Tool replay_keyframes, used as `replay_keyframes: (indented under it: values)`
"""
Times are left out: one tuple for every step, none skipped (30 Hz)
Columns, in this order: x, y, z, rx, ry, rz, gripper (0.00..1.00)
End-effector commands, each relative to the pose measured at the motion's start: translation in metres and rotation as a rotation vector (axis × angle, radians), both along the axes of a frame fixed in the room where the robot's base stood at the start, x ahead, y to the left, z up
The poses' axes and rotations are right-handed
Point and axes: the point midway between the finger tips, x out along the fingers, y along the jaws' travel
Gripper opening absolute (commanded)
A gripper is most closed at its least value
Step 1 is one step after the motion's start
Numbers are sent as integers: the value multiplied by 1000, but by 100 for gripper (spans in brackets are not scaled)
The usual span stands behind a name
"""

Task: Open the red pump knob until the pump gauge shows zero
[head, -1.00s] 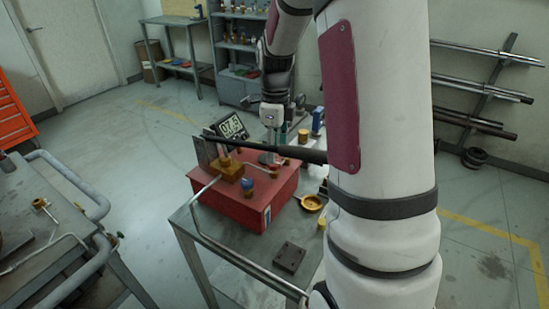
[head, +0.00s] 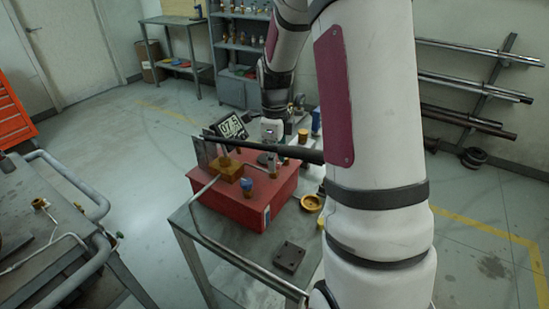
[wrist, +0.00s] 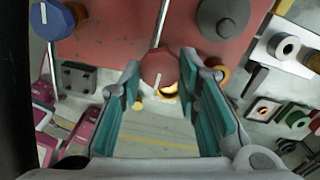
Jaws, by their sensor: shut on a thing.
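The red pump knob (wrist: 158,68), with a pale mark on it, sits between the fingertips of my gripper (wrist: 160,72) in the wrist view. My gripper's teal-padded fingers are shut on the knob from both sides. In the head view my gripper (head: 270,152) is low over the back of the red pump box (head: 240,207), and the knob cannot be made out there. The pump gauge (head: 233,127) is a tilted dark display at the back of the box; it appears to read 07.5.
A black bar (head: 290,151) crosses above the box. A blue knob (head: 247,184) is on the box's front, also in the wrist view (wrist: 58,18). A brass dish (head: 311,203) and a dark plate (head: 289,257) lie on the bench. A cart (head: 60,235) stands at left.

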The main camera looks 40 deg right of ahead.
Motion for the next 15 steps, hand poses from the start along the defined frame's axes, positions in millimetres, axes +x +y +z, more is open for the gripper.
replay_keyframes:
  values:
    - [0,0,0,0,0,2,2]
    - [0,0,0,0,0,5,2]
    - [0,0,0,0,0,10,2]
    - [0,0,0,0,0,15,2]
    - [0,0,0,-1,1,21,2]
    - [0,0,0,-1,1,31,3]
    - [0,0,0,-1,1,42,3]
    - [0,0,0,-1,1,54,3]
    - [0,0,0,-1,2,73,3]
    - [0,0,0,-1,2,88,3]
    - [0,0,0,-1,2,107,3]
    - [1,0,0,-2,2,134,3]
    - [1,0,0,-2,2,155,3]
    - [1,0,0,-2,2,178,3]
    - [0,0,0,-2,2,210,3]
